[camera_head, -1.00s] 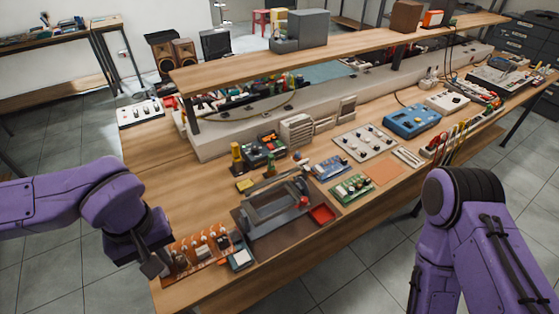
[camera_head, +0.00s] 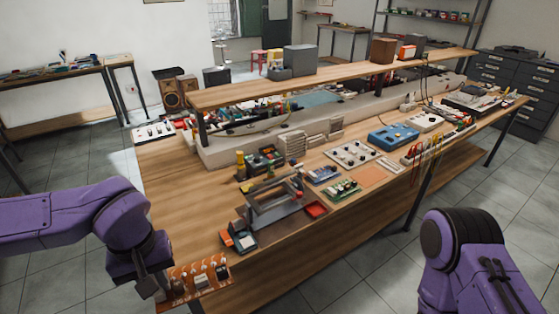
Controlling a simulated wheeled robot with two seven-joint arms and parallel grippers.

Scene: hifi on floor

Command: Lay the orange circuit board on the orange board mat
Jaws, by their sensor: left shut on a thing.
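The orange circuit board (camera_head: 206,268), with several dark parts and light round spots on it, is at the lower left, in front of the bench's near left end. My left gripper (camera_head: 157,290) is shut on the board's left end; its fingertips are partly hidden. Whether the board touches the bench is hard to tell. The flat orange board mat (camera_head: 368,175) lies bare on the bench right of centre, far to the right of the board. A green circuit board (camera_head: 343,189) lies just left of the mat. My right arm shows at the lower right, but its gripper is out of view.
A grey frame-like fixture (camera_head: 272,205) with a red tray (camera_head: 316,209) stands between the held board and the mat. A small grey-and-red device (camera_head: 238,238) sits near the front edge. A white knob panel (camera_head: 351,153) is behind the mat. A raised shelf (camera_head: 330,77) spans the back.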

